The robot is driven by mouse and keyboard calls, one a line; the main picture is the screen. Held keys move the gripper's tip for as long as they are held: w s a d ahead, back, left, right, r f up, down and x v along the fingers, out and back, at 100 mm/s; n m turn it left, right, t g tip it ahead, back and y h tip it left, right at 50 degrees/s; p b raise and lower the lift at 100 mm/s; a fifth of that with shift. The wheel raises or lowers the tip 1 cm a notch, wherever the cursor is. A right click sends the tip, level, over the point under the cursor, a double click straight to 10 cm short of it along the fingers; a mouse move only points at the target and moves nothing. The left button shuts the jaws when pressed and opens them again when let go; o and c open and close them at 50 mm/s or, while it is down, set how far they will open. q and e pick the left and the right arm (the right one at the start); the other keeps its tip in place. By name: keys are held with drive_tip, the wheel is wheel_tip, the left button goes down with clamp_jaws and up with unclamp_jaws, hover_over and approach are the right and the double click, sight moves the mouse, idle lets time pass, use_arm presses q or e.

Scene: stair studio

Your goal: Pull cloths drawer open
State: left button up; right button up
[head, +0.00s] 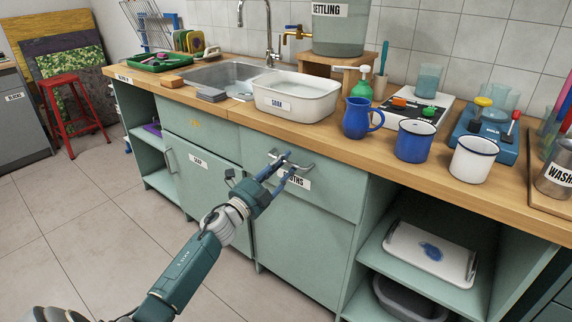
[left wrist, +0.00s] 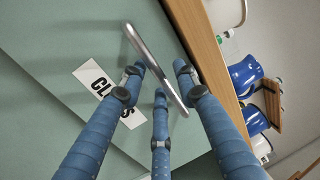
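The cloths drawer (head: 335,190) is a pale green drawer front under the worktop, flush with the cabinet. Its white label, partly hidden by my fingers in the head view, shows in the left wrist view (left wrist: 92,80). Its metal bar handle (head: 303,166) also crosses the left wrist view (left wrist: 150,58). My left gripper (head: 283,163) is at the handle, its blue fingers spread. In the left wrist view, the fingers lie on both sides of the handle, with gaps visible; contact is unclear. My right gripper is out of view.
The wooden worktop (head: 330,143) above carries a blue jug (head: 359,118), mugs and a white tub (head: 297,98). A cupboard door (head: 195,172) is to the left. Open shelves (head: 400,225) are to the right. The tiled floor (head: 90,215) in front is clear.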

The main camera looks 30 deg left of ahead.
use_arm(q)
drive_tip(key=shift+w, duration=0.4)
clamp_jaws()
drive_tip(key=shift+s, duration=0.1)
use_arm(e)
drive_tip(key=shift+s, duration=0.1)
